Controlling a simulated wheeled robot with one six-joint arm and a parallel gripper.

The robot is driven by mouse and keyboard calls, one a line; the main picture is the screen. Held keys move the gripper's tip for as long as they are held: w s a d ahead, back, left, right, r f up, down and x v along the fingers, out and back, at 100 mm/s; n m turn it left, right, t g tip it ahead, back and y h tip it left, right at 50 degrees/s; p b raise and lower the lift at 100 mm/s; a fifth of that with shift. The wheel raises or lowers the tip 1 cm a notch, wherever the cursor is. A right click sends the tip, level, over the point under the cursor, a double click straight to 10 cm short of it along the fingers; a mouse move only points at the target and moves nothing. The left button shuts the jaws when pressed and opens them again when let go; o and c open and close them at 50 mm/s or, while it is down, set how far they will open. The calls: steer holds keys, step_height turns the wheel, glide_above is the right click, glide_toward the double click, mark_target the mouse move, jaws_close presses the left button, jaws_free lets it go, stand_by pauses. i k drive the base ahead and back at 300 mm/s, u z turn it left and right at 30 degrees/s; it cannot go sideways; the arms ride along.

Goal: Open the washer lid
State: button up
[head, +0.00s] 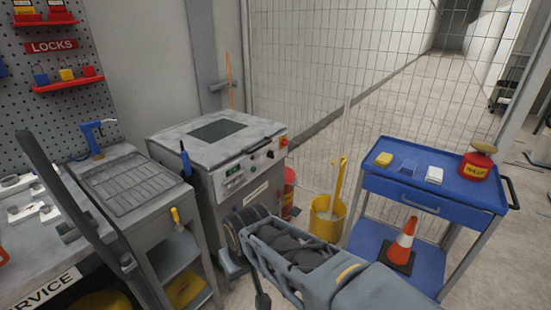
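A grey boxy machine, which looks like the washer (203,195), stands left of centre in the head view. Its flat pale lid (185,139) lies shut on top and has a dark square panel (217,130) in it. A dark bar handle (263,144) runs along the lid's front edge at the right. My grey arm shows in the lower middle, in front of the machine and apart from the lid. My gripper's fingers cannot be made out in this view.
A bench with a grated basin (128,183) and blue spray tool (95,135) stands left of the machine. A red extinguisher (289,188), yellow bucket (327,222) and blue cart (430,185) stand to its right. Wire mesh rises behind.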

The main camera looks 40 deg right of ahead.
mark_target(209, 141)
steer(key=u, duration=0.15)
steer(key=k, duration=0.4)
steer(key=z, duration=1)
steer(key=i, duration=1.45)
steer(key=u, duration=0.65)
